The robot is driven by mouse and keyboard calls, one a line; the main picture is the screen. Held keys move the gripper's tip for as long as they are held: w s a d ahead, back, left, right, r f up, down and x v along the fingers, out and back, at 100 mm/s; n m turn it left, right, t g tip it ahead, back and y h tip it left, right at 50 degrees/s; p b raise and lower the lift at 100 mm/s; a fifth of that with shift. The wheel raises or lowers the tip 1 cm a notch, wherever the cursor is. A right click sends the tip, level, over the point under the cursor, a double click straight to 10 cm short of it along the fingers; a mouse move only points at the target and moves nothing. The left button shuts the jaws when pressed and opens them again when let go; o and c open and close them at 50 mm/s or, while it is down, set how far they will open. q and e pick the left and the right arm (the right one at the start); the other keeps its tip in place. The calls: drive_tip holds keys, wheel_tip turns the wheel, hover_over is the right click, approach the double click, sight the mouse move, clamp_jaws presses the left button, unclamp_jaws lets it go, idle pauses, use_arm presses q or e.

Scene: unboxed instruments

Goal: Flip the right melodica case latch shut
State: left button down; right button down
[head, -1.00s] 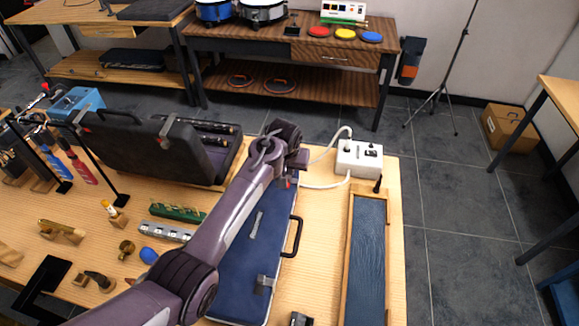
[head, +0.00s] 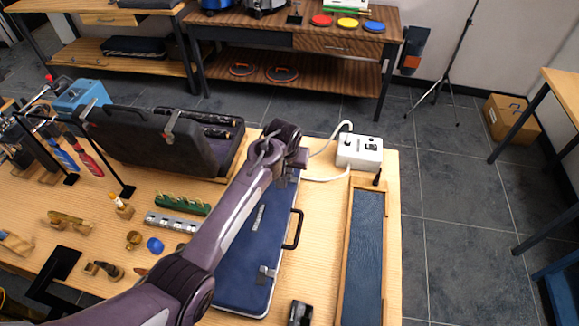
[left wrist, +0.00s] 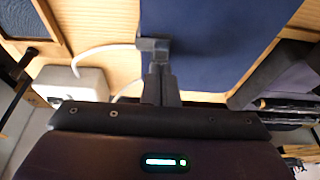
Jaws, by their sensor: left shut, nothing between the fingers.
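The melodica case is the closed dark blue case (head: 238,275) with a black handle (head: 295,229) on its right side; it fills the top of the left wrist view (left wrist: 215,40). A grey metal latch (head: 265,274) shows at its near end. My left gripper (head: 287,172) is over the case's far end, its fingers shut and empty. In the left wrist view the fingers (left wrist: 160,82) reach a small dark grey piece (left wrist: 153,45) at the case edge, perhaps the far latch; I cannot tell whether they touch. My arm hides much of that end in the head view. My right gripper is not in view.
A white box (head: 359,151) with a cable stands just right of the gripper. A wood-framed blue board (head: 363,240) lies to the right. An open black case (head: 150,145) stands at the left. A small black object (head: 300,313) sits near the front.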

use_arm(q)
drive_tip(key=v, duration=0.6)
drive_tip(key=shift+r+b, duration=0.2)
drive_tip(key=shift+b, duration=0.2)
